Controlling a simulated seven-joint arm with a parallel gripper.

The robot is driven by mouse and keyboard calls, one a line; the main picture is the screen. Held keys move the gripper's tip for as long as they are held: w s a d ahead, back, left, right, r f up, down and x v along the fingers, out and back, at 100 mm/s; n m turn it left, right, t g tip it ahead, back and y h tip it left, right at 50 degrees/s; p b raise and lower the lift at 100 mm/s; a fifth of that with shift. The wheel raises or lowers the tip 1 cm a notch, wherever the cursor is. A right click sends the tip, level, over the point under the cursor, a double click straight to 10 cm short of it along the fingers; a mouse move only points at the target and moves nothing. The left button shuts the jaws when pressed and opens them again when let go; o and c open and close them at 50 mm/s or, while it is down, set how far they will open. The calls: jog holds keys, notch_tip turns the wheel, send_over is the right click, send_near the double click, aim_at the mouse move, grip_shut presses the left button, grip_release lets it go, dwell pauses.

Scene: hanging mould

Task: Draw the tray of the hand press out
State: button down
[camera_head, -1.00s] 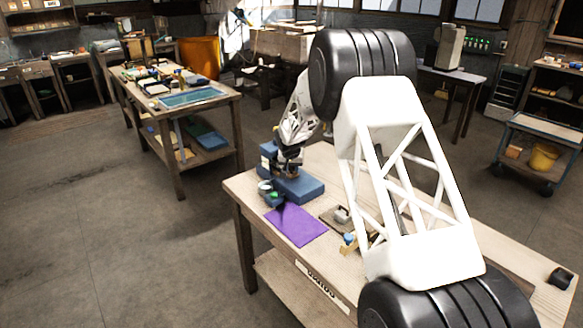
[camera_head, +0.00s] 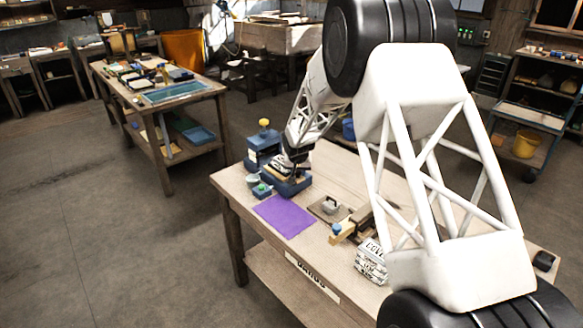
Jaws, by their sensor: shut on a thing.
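The hand press (camera_head: 262,150) is a blue block with a yellow knob on top, at the far left end of the wooden workbench. A low blue part (camera_head: 292,187) sticks out at its right front; I cannot tell whether it is the tray or the press base. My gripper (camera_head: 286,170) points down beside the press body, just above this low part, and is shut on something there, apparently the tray. The fingertips and the grip are too small and partly hidden by the wrist to make out.
A purple sheet (camera_head: 284,215) lies in front of the press, with small pots (camera_head: 262,190) to its left. A board with a metal piece (camera_head: 330,207), a wooden block (camera_head: 344,232) and a lettered box (camera_head: 371,262) lie to the right. My arm hides part of the bench's right side.

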jog(key=shift+s+d, duration=0.5)
jog(key=shift+d, duration=0.05)
jog(key=c, duration=1.1)
grip_release()
jog(key=shift+r, duration=0.1)
jog(key=v, duration=0.7)
jog(key=shift+s+r, duration=0.2)
jog(key=shift+r, duration=0.1)
jog(key=shift+r, duration=0.1)
